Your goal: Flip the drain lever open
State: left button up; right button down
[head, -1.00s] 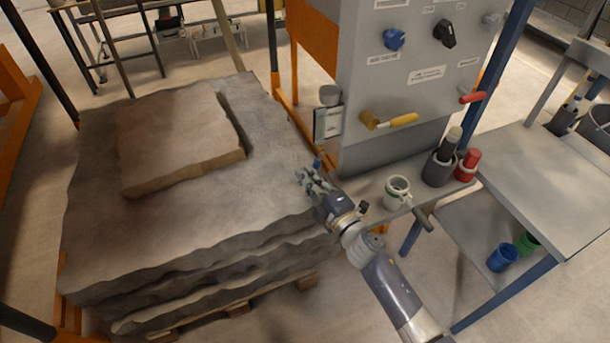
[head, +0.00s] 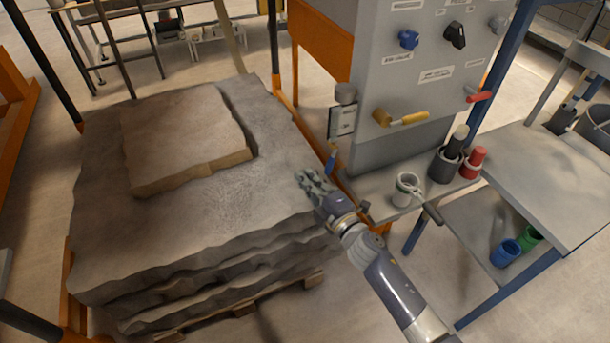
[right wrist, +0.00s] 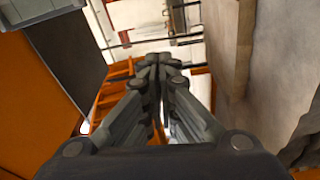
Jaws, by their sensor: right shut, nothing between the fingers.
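Several levers show in the head view and their labels are too small to read, so I cannot tell by name which is the drain lever. A small blue-handled lever (head: 331,160) stands upright at the panel's lower left corner. A yellow lever (head: 407,119) and a red lever (head: 478,96) lie roughly sideways on the panel front. My right gripper (head: 308,180) is shut and empty, just left of and below the blue lever in the picture, apparently apart from it. The right wrist view shows its fingers (right wrist: 160,65) together. My left gripper is not in view.
A layered sand block (head: 190,225) on a pallet fills the left. The grey control panel (head: 435,95) has blue and black knobs. A grey table (head: 550,180) is at right.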

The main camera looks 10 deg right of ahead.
jog(key=d+b+v, duration=0.1)
jog(key=v, duration=0.8)
jog(key=s+d+f+m+g+h, duration=0.2)
jog(key=s+d+f+m, duration=0.1)
jog(key=f, duration=0.8)
jog(key=s+d+f+m+g+h, duration=0.2)
jog(key=s+d+f+m, duration=0.15)
jog(key=f, duration=0.75)
jog(key=s+d+f+m+g+h, duration=0.2)
jog(key=s+d+f+m, duration=0.15)
jog(key=f, duration=0.65)
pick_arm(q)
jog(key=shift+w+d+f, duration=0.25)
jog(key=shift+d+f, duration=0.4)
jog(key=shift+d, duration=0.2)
pick_arm(e)
jog(key=s+f+m+g, duration=0.3)
jog(key=s+f, duration=0.3)
jog(key=s, duration=0.5)
jog(key=s+d+f+m+g+h, duration=0.1)
jog(key=s+f+m+g, duration=0.2)
jog(key=s+f, duration=0.4)
jog(key=s+d+f+m+g+h, duration=0.1)
jog(key=s+f+m+g, duration=0.2)
jog(key=s, duration=1.3)
notch_tip(320, 180, down, 4)
jog(key=shift+s+d+r, duration=0.15)
jog(key=shift+s+d, duration=0.1)
jog(key=shift+s, duration=0.1)
